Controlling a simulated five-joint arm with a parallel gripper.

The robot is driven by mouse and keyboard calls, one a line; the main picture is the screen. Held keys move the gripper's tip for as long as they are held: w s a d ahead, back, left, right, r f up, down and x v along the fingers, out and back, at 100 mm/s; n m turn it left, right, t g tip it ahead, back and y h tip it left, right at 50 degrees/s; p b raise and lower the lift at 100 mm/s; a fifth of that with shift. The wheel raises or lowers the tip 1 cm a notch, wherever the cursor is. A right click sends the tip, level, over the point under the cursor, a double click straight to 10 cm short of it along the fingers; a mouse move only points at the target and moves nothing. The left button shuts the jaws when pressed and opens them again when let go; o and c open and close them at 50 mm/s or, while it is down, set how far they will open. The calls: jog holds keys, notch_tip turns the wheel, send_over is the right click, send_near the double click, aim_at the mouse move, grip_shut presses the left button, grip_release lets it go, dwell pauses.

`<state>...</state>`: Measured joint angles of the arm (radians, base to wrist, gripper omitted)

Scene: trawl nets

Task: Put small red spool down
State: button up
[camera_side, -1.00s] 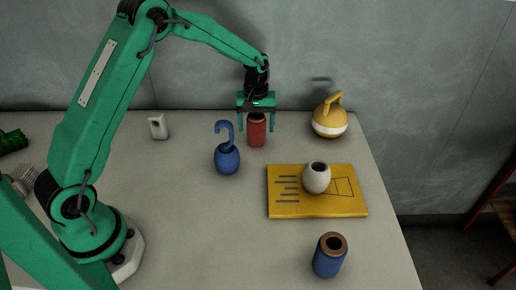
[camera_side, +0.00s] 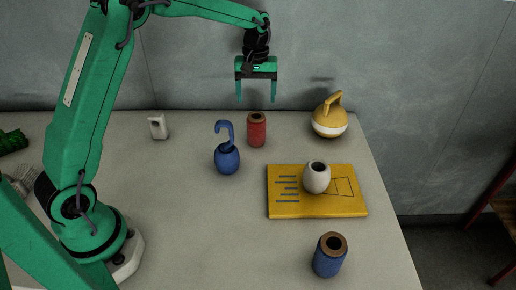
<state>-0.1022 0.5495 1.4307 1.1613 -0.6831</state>
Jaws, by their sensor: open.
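The small red spool (camera_side: 256,130) stands upright on the grey table toward the back, with its brown top end showing. My gripper (camera_side: 256,99) is open and empty above the spool, its two green fingers pointing down. The fingertips are clear of the spool's top.
A blue hooked weight (camera_side: 227,159) stands just left of and in front of the spool. A yellow and white float with a handle (camera_side: 329,118) is to the right. A yellow board (camera_side: 318,205) bears a white pot (camera_side: 316,178). A blue spool (camera_side: 329,256) stands near the front.

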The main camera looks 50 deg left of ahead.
jog(key=shift+r, duration=0.1)
dwell(0.4)
jog(key=s+d+r+m+t, duration=0.3)
jog(key=s+r+m, duration=0.1)
jog(key=s+r, duration=0.85)
jog(key=s+d+f+m+t, duration=0.2)
jog(key=s+m, duration=0.3)
jog(key=s, duration=1.2)
jog(key=shift+s+d+f+t, duration=0.2)
jog(key=shift+f+t, duration=0.1)
jog(key=shift+f, duration=0.35)
